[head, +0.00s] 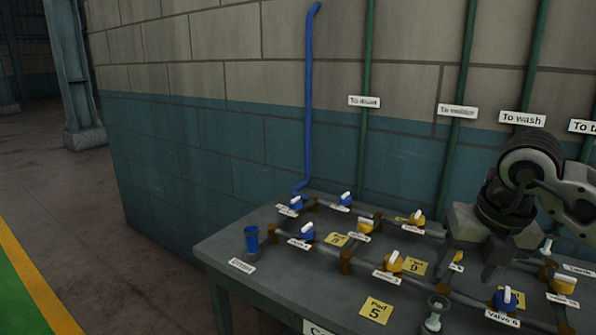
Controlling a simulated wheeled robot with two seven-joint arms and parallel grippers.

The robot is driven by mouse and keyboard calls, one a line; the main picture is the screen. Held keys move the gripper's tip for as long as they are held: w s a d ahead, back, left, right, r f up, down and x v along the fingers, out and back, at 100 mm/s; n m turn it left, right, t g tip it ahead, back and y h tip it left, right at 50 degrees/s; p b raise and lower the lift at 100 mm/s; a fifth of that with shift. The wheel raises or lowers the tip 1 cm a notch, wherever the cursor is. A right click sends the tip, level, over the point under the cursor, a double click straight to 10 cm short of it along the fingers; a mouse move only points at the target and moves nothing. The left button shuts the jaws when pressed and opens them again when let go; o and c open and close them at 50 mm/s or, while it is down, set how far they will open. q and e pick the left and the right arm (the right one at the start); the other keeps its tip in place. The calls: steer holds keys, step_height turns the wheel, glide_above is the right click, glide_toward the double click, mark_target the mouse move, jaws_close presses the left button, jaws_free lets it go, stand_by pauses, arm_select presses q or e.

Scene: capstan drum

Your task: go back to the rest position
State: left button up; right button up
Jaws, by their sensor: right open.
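My right gripper (472,266) comes in from the right edge and hangs over the right part of a dark grey table (310,297). Its two fingers point down and stand apart, with nothing seen between them. It hides part of the pipework and a yellow valve behind it. My left gripper is not in this view.
Pipes with blue valves (307,232) and yellow valves (393,262) cover the tabletop under the gripper. A blue cup-like piece (251,239) stands at the table's left corner. A brick wall (200,150) with upright pipes rises behind. The floor (100,240) at left is clear.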

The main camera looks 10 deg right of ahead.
steer(key=s+a+f+n+g+y, duration=0.1)
steer(key=s+a+f+y, duration=0.15)
steer(key=a, duration=0.35)
steer(key=s+a+f+n+g+y, duration=0.1)
steer(key=a+n+y, duration=0.1)
steer(key=a+y, duration=0.35)
steer(key=s+a+f+n+g+y, duration=0.1)
steer(key=s+a+f+y, duration=0.1)
steer(key=a, duration=0.6)
steer(key=s+a+r+m+t+y, duration=0.1)
steer(key=a+r+m+t+y, duration=0.4)
steer(key=a+m+y, duration=0.45)
steer(key=w+d+f+m+t+h, duration=0.3)
steer(key=d+f+m+t+h, duration=0.85)
steer(key=m, duration=0.65)
steer(key=s+d+f+m+g+h, duration=0.1)
steer(key=s+f+m+g+h, duration=0.1)
steer(key=s+f, duration=0.3)
steer(key=s+f+m+g+h, duration=0.2)
steer(key=s+f+m+g, duration=0.2)
steer(key=f, duration=0.8)
steer(key=shift+s+d+f+m+h, duration=0.35)
steer(key=shift+s+h, duration=0.05)
steer(key=shift+s, duration=0.8)
steer(key=shift+c, duration=0.3)
